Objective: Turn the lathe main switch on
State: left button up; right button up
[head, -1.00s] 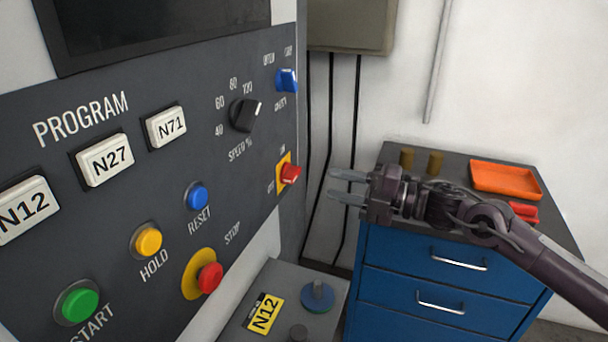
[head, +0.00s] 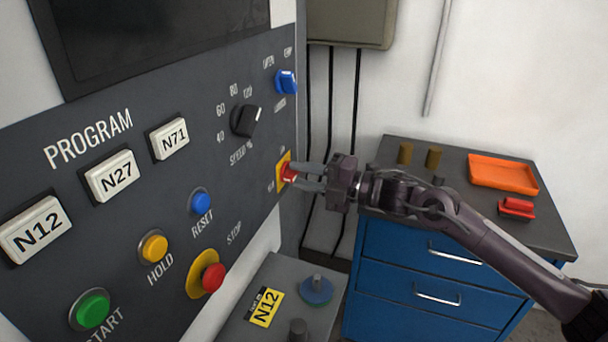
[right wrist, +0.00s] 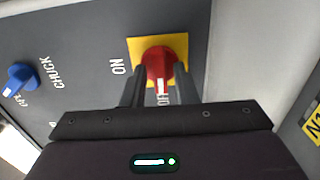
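The main switch is a red knob (head: 288,171) on a yellow plate at the right edge of the dark control panel. It also shows in the right wrist view (right wrist: 160,63), where its white pointer mark is at the OFF label side; the ON label is at the left of the plate. My right gripper (head: 297,176) is at the switch, its fingers pointing at the panel. In the right wrist view its fingers (right wrist: 160,72) are apart, one on each side of the knob's handle, with gaps visible. My left gripper is out of view.
The blue CHUCK knob (head: 286,82) sits above the switch, and the black speed knob (head: 245,120) is to the left. The red stop button (head: 211,277) is lower left. A blue drawer cabinet (head: 400,262) with an orange tray (head: 503,173) stands right, below my right arm.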

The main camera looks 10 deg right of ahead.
grip_shut()
jog(key=shift+m, duration=0.3)
jog(key=m+p, duration=0.1)
jog(key=m, duration=0.2)
jog(key=m+p, duration=0.1)
jog(key=m, duration=0.3)
jog(key=shift+p, duration=0.4)
jog(key=m+p, duration=0.3)
jog(key=m, duration=0.2)
jog(key=shift+r+m, duration=0.15)
jog(key=shift+m, duration=0.15)
jog(key=m+p, duration=0.3)
jog(key=m, duration=0.1)
jog(key=shift+m+p, duration=0.3)
jog(key=shift+p, duration=0.05)
jog(key=shift+f, duration=0.2)
